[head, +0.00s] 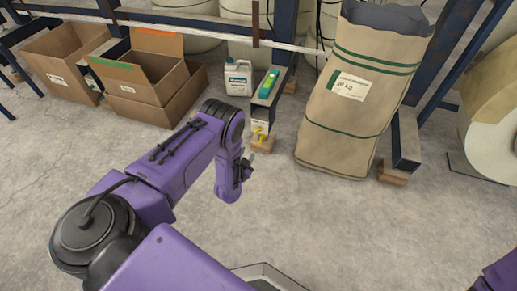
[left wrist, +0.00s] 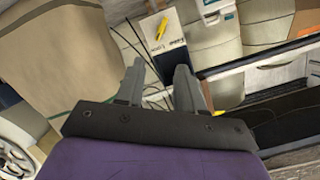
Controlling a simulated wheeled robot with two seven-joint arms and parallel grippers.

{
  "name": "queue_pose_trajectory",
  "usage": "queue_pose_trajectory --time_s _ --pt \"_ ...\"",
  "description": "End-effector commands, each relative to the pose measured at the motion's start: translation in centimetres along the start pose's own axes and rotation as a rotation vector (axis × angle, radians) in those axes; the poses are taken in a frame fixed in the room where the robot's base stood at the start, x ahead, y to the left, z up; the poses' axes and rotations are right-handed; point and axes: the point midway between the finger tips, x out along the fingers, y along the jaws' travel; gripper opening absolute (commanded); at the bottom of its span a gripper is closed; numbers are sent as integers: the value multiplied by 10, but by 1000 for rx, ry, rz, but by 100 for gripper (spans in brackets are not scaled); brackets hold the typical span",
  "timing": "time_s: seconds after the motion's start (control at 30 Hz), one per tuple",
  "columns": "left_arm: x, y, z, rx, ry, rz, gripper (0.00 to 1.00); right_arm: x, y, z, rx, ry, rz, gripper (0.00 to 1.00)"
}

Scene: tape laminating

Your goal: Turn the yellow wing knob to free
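The yellow wing knob (head: 260,134) is a small yellow piece low on the front of a narrow dark post in the head view. In the left wrist view the knob (left wrist: 162,29) shows as a slim yellow bar on a white and dark labelled face, beyond my fingertips. My left gripper (head: 246,170) is just below and left of the knob in the head view. In the left wrist view the left gripper (left wrist: 160,66) has its two fingers apart, with nothing between them. My right gripper is out of view; only a bit of purple arm shows at bottom right.
A tall paper sack (head: 343,100) stands right of the post. A green device (head: 268,82) sits on top of the post and a white jug (head: 238,79) stands left of it. Open cardboard boxes (head: 150,88) lie farther left. The concrete floor (head: 310,220) in front is clear.

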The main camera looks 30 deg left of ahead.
Motion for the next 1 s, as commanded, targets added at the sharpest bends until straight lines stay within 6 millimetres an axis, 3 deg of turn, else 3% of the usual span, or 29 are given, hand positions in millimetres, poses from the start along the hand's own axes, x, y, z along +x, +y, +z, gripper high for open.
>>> queue_pose_trajectory --time_s 0.03,0.17,0.43,0.73,1.0 --pt "28 16 30 55 64 -30 37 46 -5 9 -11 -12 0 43" --pt "61 17 35 177 185 -90 37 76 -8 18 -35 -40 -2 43" --pt "88 11 26 238 243 -128 37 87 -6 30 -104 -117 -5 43" --pt "151 6 13 236 241 -128 37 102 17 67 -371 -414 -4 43" --pt "172 2 3 237 238 -124 37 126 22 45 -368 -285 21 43"
